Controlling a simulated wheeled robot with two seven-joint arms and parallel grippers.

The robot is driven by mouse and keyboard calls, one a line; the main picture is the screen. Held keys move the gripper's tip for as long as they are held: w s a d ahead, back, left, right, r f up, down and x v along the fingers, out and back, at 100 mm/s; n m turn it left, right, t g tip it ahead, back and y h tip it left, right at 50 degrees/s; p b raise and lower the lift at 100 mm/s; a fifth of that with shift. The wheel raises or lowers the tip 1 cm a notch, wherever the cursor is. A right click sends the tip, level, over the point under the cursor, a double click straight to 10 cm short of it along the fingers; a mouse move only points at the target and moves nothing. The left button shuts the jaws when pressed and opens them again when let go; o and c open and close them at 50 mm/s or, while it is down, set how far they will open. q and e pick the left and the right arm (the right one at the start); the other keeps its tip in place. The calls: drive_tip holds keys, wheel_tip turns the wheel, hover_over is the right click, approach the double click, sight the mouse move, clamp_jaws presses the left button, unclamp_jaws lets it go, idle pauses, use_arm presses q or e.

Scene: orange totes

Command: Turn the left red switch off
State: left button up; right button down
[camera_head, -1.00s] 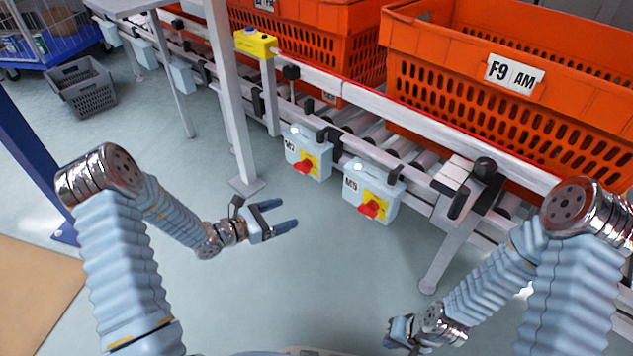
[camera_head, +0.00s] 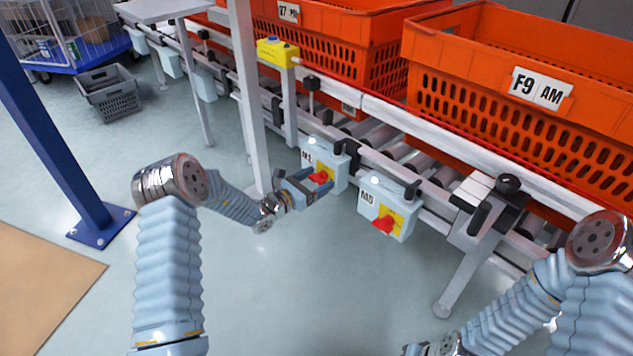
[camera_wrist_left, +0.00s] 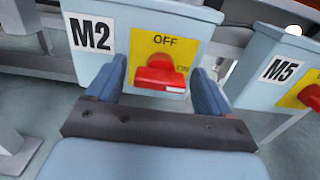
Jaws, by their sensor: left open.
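The left red switch (camera_head: 320,177) is a knob on a yellow plate on the M2 box (camera_head: 338,178). In the left wrist view the red knob (camera_wrist_left: 160,73) lies roughly horizontal, with OFF printed above it and ON at its right. My left gripper (camera_head: 321,184) is open at the box; its two fingers (camera_wrist_left: 161,85) stand on either side of the knob. I cannot tell whether they touch it. A second red switch (camera_head: 383,224) is on the M5 box (camera_head: 370,208) to the right. My right gripper (camera_head: 428,349) is cut off at the bottom edge.
Orange totes (camera_head: 480,100) stand on the roller conveyor (camera_head: 400,137) behind the boxes. A grey post (camera_head: 245,90) and a yellow button box (camera_head: 277,52) stand nearby. A blue post (camera_head: 60,150) is at the left. The floor in front is clear.

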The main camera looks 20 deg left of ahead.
use_arm(q)
drive_tip(key=shift+w+d, duration=0.15)
drive_tip(key=shift+c, duration=0.3)
drive_tip(key=c, duration=1)
